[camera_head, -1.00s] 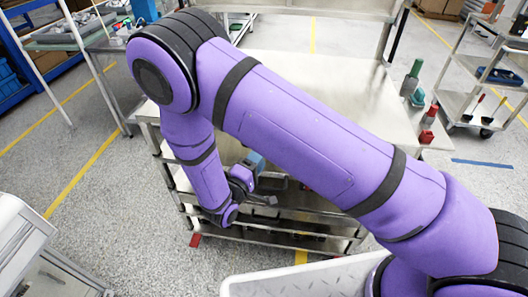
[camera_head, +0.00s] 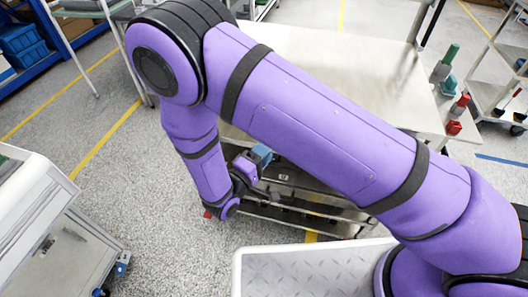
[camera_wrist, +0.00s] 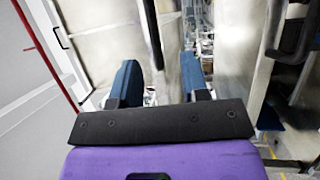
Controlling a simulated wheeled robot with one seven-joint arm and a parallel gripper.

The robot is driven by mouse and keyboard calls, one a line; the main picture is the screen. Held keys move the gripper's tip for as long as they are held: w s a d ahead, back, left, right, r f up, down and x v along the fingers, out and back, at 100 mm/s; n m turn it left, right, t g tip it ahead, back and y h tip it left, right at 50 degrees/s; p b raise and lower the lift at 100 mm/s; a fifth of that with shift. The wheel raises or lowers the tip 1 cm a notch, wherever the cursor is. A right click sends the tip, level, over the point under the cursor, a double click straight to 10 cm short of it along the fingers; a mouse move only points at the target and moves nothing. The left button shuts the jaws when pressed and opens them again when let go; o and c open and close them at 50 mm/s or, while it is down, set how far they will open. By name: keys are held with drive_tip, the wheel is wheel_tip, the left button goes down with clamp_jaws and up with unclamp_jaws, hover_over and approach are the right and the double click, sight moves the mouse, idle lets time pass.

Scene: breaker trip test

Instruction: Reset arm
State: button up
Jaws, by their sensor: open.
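My purple arm (camera_head: 300,115) is bent across the head view, its forearm hanging down on the left. My gripper (camera_head: 258,168) is at its lower end, beside the near side of a metal table with shelves. Part of a blue finger shows there; the rest is partly hidden. Pale upright metal surfaces lie beyond the fingers.
The metal table (camera_head: 335,60) has a bare top and lower shelves (camera_head: 310,215). Green and red items (camera_head: 455,125) stand at its right. A white cabinet (camera_head: 30,215) is at left. Grey floor (camera_head: 165,195) is open between cabinet and table.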

idle(0.5)
drive_tip(key=d+r+m+g+y, duration=0.1)
drive_tip(key=d+r+m+g, duration=0.3)
drive_tip(key=d+r+g, duration=0.45)
drive_tip(key=d+r+m+g, duration=0.3)
drive_tip(key=d+r+g, duration=0.45)
drive_tip(key=r, duration=0.65)
drive_tip(key=s+d+r+m+t+y, duration=0.1)
drive_tip(key=s+d+r+t+y, duration=0.2)
drive_tip(key=s+d+r+y, duration=0.3)
drive_tip(key=s+d+r+m+t+y, duration=0.1)
drive_tip(key=s+d+r+t+y, duration=0.2)
drive_tip(key=s+d+r+y, duration=0.3)
drive_tip(key=s+r, duration=0.4)
drive_tip(key=s, duration=0.2)
drive_tip(key=shift+r, duration=0.3)
